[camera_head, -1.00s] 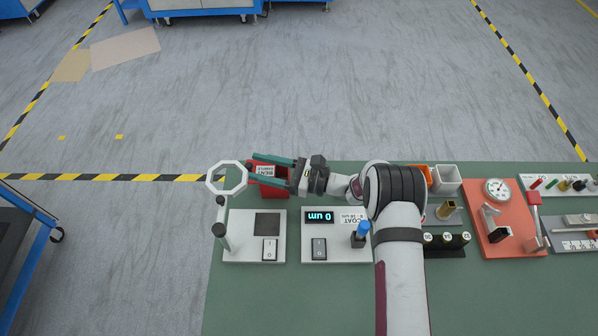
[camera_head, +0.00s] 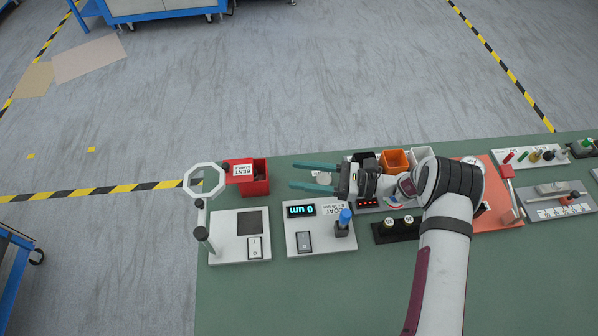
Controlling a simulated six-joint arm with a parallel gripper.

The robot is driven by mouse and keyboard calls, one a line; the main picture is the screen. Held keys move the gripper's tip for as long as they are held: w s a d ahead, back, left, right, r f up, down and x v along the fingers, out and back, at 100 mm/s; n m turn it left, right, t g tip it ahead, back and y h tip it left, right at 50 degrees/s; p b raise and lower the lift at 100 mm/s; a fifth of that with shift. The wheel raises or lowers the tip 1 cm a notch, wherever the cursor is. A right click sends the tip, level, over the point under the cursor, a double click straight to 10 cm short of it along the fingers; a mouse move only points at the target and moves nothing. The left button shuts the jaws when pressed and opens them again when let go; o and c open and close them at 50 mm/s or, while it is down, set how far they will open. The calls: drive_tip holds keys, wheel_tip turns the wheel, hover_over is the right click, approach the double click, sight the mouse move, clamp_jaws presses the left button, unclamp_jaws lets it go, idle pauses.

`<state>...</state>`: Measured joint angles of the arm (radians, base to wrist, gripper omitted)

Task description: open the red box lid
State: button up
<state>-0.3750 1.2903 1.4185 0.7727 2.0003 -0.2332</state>
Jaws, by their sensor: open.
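The red box (camera_head: 260,188) stands near the table's back left corner. A red panel with a white label (camera_head: 243,168) shows at its left, with a dark knob (camera_head: 225,168) at that panel's left end. The box's right part shows a dark opening between red walls. I cannot tell exactly how the lid sits on the box. My gripper (camera_head: 292,175) is to the right of the box, its two teal fingers spread apart and pointing left. The fingers are clear of the box, and nothing is gripped.
A ring magnifier (camera_head: 205,180) on a post stands in front left of the box. A white coating gauge (camera_head: 318,240) with a blue-topped probe (camera_head: 345,217) lies in front. Black and orange bins (camera_head: 394,160) stand behind my wrist. The green table (camera_head: 290,295) is clear in front.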

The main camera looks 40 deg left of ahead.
drive_tip(key=s+d+r, duration=0.1)
drive_tip(key=s+r, duration=0.3)
drive_tip(key=r, duration=0.2)
drive_tip(key=m+t+y, duration=0.2)
drive_tip(key=m+t, duration=0.4)
drive_tip(key=t, duration=0.3)
approach(229, 169)
drive_tip(key=a, duration=1.1)
clamp_jaws()
